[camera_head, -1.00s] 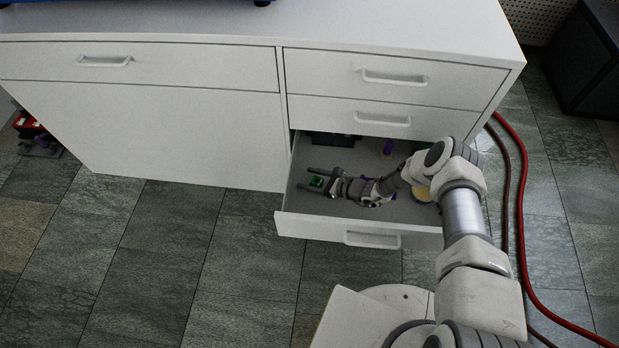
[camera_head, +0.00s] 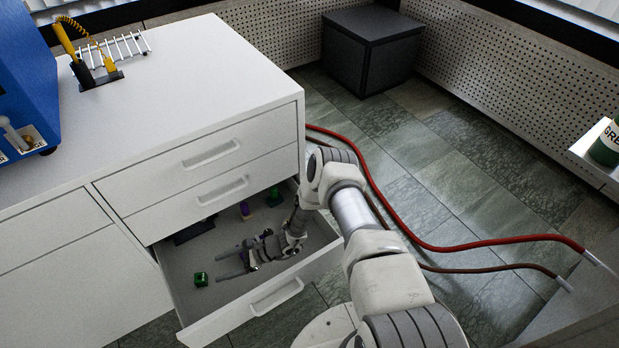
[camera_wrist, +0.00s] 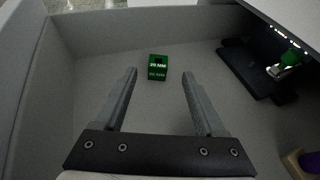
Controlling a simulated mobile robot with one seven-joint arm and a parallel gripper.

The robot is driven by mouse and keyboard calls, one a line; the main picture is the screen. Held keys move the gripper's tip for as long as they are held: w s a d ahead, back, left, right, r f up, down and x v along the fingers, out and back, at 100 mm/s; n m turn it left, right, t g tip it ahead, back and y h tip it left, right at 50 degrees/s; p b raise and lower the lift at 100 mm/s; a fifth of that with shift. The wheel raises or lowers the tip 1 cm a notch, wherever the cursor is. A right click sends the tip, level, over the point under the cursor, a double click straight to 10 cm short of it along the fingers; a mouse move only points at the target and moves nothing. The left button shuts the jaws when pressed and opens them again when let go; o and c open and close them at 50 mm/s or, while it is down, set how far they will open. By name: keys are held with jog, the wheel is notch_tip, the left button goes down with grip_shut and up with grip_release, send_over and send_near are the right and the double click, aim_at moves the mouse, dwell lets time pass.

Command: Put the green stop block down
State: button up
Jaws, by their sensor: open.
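The green stop block (camera_head: 201,279) lies on the floor of the open bottom drawer (camera_head: 262,309), near its left side. In the wrist view the block (camera_wrist: 158,67) shows white lettering that reads "20 MM" and a dark hole on top. My gripper (camera_head: 232,267) reaches low into the drawer from the right. Its two fingers (camera_wrist: 160,92) are spread with nothing between them. The block sits just beyond the fingertips, apart from them.
The drawer also holds a dark tray (camera_head: 194,231), a purple piece (camera_head: 245,211) and another green piece (camera_head: 275,197). Drawer walls stand close around my arm. A red hose (camera_head: 455,247) runs along the floor at right.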

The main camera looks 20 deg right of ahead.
jog(key=w+d+r+n+g+h, duration=0.1)
jog(key=w+r+n, duration=0.15)
jog(key=r, duration=0.45)
jog(key=w+d+r+n+g+h, duration=0.1)
jog(key=d+r+n, duration=0.15)
jog(key=r, duration=0.45)
jog(key=w+d+r+n+g, duration=0.1)
jog(key=r+n, duration=0.2)
jog(key=r, duration=0.4)
jog(key=s+d+r+n+t+h, duration=0.1)
jog(key=d+r+n+h, duration=0.15)
jog(key=r, duration=0.55)
jog(key=s+d+r+n+h, duration=0.1)
jog(key=s+d+r+n, duration=0.15)
jog(key=r, duration=0.55)
jog(key=s+d+r+n+t+h, duration=0.5)
jog(key=s+d+r+h, duration=0.3)
jog(key=s+d+r, duration=0.8)
jog(key=s+r+t, duration=0.1)
jog(key=s+r, duration=0.2)
jog(key=s, duration=0.1)
jog(key=shift+d+n+t, duration=0.3)
jog(key=shift+d+n, duration=0.05)
jog(key=shift+n, duration=0.05)
